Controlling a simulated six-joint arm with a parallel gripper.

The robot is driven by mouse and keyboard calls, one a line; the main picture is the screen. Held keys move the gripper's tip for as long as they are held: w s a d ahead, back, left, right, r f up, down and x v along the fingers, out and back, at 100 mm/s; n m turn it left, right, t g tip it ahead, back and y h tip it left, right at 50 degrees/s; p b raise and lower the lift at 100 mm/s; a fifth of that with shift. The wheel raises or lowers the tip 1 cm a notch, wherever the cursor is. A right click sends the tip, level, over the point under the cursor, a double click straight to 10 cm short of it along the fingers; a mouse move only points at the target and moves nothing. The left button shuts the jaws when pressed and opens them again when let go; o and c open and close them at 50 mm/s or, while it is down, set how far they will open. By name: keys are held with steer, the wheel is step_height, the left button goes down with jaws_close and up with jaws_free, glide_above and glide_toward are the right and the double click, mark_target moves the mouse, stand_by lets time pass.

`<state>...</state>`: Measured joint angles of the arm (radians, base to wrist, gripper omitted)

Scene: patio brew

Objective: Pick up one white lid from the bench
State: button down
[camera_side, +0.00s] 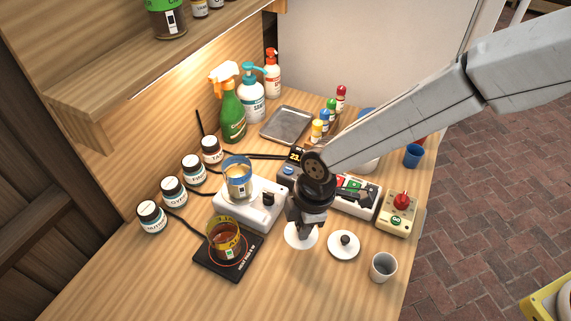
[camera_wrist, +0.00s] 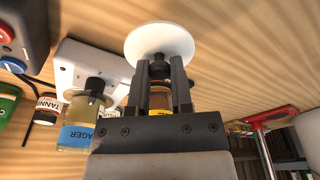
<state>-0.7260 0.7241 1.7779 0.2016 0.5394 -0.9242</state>
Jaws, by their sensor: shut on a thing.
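My gripper (camera_side: 304,222) points down over the bench, shut on the dark knob of a white lid (camera_side: 302,239). In the wrist view the fingertips (camera_wrist: 160,64) close around the knob, and the lid's white disc (camera_wrist: 158,38) lies beyond them. I cannot tell whether this lid touches the bench or is just above it. A second white lid (camera_side: 344,247) with a dark knob lies flat on the bench to its right, apart from it.
A white cup (camera_side: 383,267) stands right of the second lid. Left are a white heater unit (camera_side: 254,213) bearing a beaker (camera_side: 238,180), and a black scale (camera_side: 209,262) bearing a jar of reddish liquid (camera_side: 225,239). A box with a red knob (camera_side: 398,216) stands at right. The front bench is clear.

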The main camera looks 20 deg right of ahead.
steer(key=s+d+r, duration=0.7)
steer(key=s+r, duration=0.1)
steer(key=s, duration=0.2)
steer(key=shift+s+d+r, duration=0.2)
steer(key=shift+d+r, duration=0.05)
steer(key=shift+r, duration=0.05)
stand_by(0.6)
